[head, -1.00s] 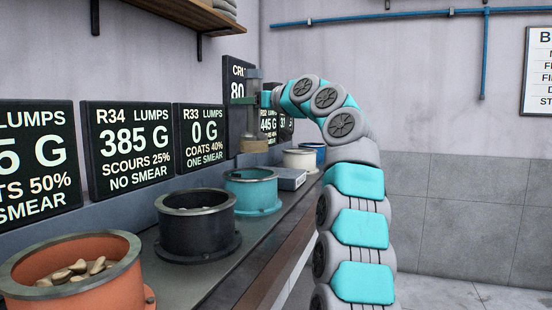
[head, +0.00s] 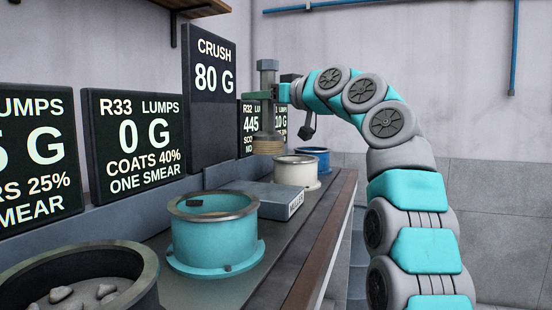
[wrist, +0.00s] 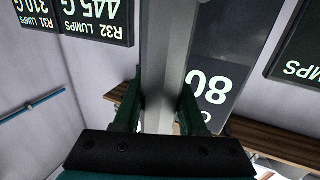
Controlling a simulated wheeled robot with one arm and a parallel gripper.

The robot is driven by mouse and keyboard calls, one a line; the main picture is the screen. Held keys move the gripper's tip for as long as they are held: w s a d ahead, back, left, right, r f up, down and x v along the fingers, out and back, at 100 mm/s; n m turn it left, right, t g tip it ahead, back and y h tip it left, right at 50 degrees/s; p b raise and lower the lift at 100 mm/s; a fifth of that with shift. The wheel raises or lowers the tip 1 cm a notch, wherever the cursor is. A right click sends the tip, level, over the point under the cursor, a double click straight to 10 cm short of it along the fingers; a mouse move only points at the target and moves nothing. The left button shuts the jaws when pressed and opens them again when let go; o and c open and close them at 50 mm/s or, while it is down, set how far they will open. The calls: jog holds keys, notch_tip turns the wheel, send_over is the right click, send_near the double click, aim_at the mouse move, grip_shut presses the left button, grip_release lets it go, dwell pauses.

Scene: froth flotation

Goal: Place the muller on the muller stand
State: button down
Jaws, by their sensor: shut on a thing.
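The muller (head: 267,122) is a grey upright post with a wider top and a tan ribbed foot. My gripper (head: 263,96) is shut on its shaft and holds it upright in the air in the head view. In the wrist view the grey shaft (wrist: 165,70) stands between the two green fingers of my gripper (wrist: 160,105). The muller stand (head: 262,196) is a low grey block on the bench with a label on its end that seems to read MULLER. The muller appears above and beyond the block; the exact gap is hard to tell.
A teal pot (head: 213,240) stands nearer than the block, and a black pot with lumps (head: 130,262) nearer still. A cream pot (head: 297,172) and a blue pot (head: 320,158) stand beyond. Black signs, including CRUSH 80 G (head: 212,110), line the wall side.

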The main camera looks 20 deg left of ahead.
aim_at(260, 135)
notch_tip(260, 135, down, 5)
jog(key=b, duration=0.4)
jog(key=shift+w+f, duration=0.1)
jog(key=shift+f, duration=0.25)
jog(key=shift+f+b, duration=0.95)
jog(key=shift+f, duration=0.7)
jog(key=shift+c, duration=2.3)
grip_release()
jog(key=shift+s+d, duration=0.25)
jog(key=shift+d, duration=0.05)
jog(key=b+v, duration=0.2)
jog(key=v, duration=0.9)
jog(key=shift+d+b, duration=0.2)
jog(key=shift+b, duration=0.15)
